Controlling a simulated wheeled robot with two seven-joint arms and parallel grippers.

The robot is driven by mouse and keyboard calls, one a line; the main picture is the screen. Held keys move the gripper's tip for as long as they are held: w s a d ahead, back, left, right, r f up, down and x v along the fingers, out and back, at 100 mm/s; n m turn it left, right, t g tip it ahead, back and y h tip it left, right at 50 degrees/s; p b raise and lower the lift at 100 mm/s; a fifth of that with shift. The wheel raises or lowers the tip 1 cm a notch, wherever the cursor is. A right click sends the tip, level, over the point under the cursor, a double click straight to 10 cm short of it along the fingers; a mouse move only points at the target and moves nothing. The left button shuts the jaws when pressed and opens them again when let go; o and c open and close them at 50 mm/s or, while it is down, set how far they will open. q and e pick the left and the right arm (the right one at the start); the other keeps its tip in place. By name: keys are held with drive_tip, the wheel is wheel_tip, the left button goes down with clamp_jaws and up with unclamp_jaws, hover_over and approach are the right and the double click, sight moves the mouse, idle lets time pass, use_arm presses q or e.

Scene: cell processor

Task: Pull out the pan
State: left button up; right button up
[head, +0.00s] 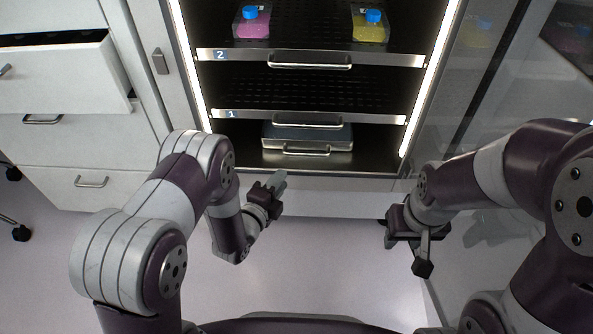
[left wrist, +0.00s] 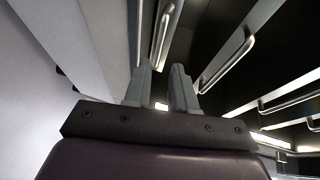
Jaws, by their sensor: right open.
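The pan (head: 341,145) is a shallow metal tray with a bar handle on its front, on the floor of the lit cabinet below shelf 1. The shelf above hides part of it. My left gripper (head: 275,184) is in front of and below the pan, apart from its handle. Its two fingers also show in the left wrist view (left wrist: 163,75), with an empty gap between them. In that view a bar handle (left wrist: 162,40), apparently the pan's, lies beyond the fingertips. My right gripper (head: 408,255) is open and empty, lower right of the cabinet opening, above the floor.
Shelf 1 (head: 222,113) and shelf 2 (head: 210,55) have bar handles on their front edges. Pink (head: 252,24) and yellow (head: 370,28) bottles stand on shelf 2. A glass door (head: 480,60) is at the right, drawers (head: 60,80) at the left. The floor in front is clear.

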sight(295, 169)
use_arm(q)
drive_tip(key=b+x, duration=0.4)
drive_tip(key=x, duration=0.5)
drive_tip(key=shift+w+d+f+b, duration=0.15)
drive_tip(key=shift+w+f+b, duration=0.05)
drive_tip(key=shift+f+b, duration=0.1)
drive_tip(key=shift+w+d+r, duration=0.1)
drive_tip(key=shift+w+d, duration=0.05)
drive_tip(key=shift+w, duration=0.35)
clamp_jaws()
